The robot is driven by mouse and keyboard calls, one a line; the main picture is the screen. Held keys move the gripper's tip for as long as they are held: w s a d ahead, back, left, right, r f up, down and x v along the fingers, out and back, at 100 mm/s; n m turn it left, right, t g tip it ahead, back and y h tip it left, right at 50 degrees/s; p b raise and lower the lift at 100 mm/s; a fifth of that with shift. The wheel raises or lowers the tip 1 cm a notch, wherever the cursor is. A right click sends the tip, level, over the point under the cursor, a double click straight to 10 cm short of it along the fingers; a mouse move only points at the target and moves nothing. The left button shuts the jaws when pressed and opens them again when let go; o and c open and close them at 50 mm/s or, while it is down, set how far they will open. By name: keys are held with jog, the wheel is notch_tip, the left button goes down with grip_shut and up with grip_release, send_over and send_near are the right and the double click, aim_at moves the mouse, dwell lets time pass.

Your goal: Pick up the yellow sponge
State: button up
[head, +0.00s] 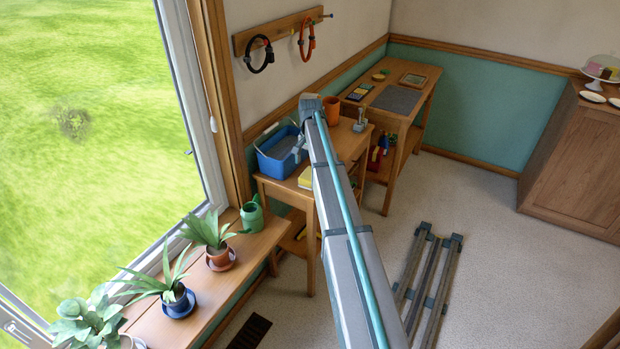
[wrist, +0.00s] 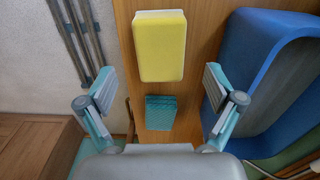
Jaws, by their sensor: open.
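The yellow sponge (wrist: 160,46) lies on the wooden table (wrist: 128,105) in the wrist view, a rounded block with a pale edge. In the head view a small yellow patch of it (head: 304,178) shows beside my arm, which hides the rest. My gripper (wrist: 160,105) is open and empty, with its two fingers wide apart. In the wrist view the sponge lies ahead of the fingertips, between their lines and apart from both.
A teal ribbed block (wrist: 160,112) lies near the sponge. A blue tub (head: 281,150) stands close on the right in the wrist view (wrist: 262,75). An orange cup (head: 332,110) and a grey object (head: 360,120) stand farther along the table. Potted plants line the windowsill.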

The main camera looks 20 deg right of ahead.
aim_at(310, 173)
jog(key=shift+f+p, duration=0.75)
jog(key=shift+f, duration=2.25)
jog(key=c, duration=1)
